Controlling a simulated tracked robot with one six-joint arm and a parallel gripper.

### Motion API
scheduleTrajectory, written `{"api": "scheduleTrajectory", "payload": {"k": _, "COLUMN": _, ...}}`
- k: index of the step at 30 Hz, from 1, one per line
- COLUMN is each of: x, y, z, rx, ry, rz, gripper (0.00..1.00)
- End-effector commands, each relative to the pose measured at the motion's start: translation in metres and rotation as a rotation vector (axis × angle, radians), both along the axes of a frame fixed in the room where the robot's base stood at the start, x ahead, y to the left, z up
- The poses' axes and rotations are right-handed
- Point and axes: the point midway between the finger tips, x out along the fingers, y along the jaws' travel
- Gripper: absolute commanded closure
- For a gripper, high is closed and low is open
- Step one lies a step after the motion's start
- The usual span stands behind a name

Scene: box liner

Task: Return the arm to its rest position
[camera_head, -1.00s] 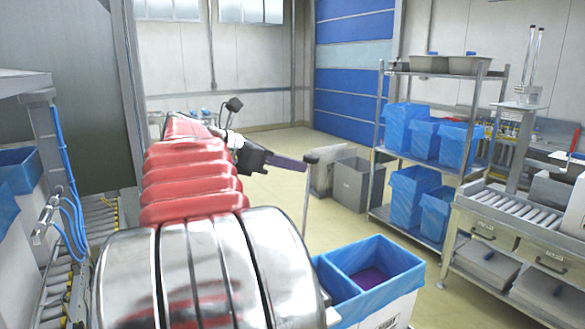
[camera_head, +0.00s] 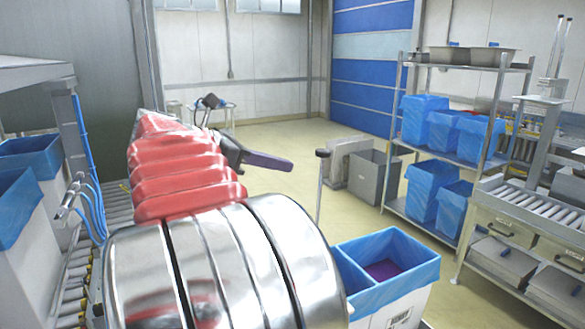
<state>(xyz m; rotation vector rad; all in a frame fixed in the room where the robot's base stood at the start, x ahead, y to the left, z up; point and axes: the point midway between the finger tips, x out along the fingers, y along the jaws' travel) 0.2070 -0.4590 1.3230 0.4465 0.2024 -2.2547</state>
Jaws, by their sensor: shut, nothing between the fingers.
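My arm, red ribbed with a polished metal base, fills the lower left middle of the head view and points away from me. My gripper (camera_head: 268,161) is at its far end, dark with purple-grey fingers pointing right. The fingers are together with nothing visible between them. The gripper is in free air, apart from any object. The near part of the wrist is partly hidden behind the red arm.
A blue-lined box (camera_head: 413,268) with something purple inside stands right of my arm. Left is a roller conveyor (camera_head: 118,212) with lined boxes (camera_head: 30,160). A shelf rack (camera_head: 440,155) and a roller bench (camera_head: 520,215) stand right. Open floor (camera_head: 270,235) lies between.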

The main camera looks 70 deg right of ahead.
Motion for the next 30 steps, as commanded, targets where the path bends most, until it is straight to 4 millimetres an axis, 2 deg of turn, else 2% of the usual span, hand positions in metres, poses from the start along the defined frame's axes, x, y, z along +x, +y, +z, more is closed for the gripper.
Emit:
{"api": "scheduleTrajectory", "payload": {"k": 6, "x": 0.0083, "y": 0.0093, "z": 0.0046, "rx": 0.000, "ry": 0.000, "rz": 0.001, "gripper": 1.00}}
{"api": "scheduleTrajectory", "payload": {"k": 30, "x": 0.0100, "y": 0.0096, "z": 0.0047, "rx": -0.021, "ry": -0.024, "rz": -0.008, "gripper": 1.00}}
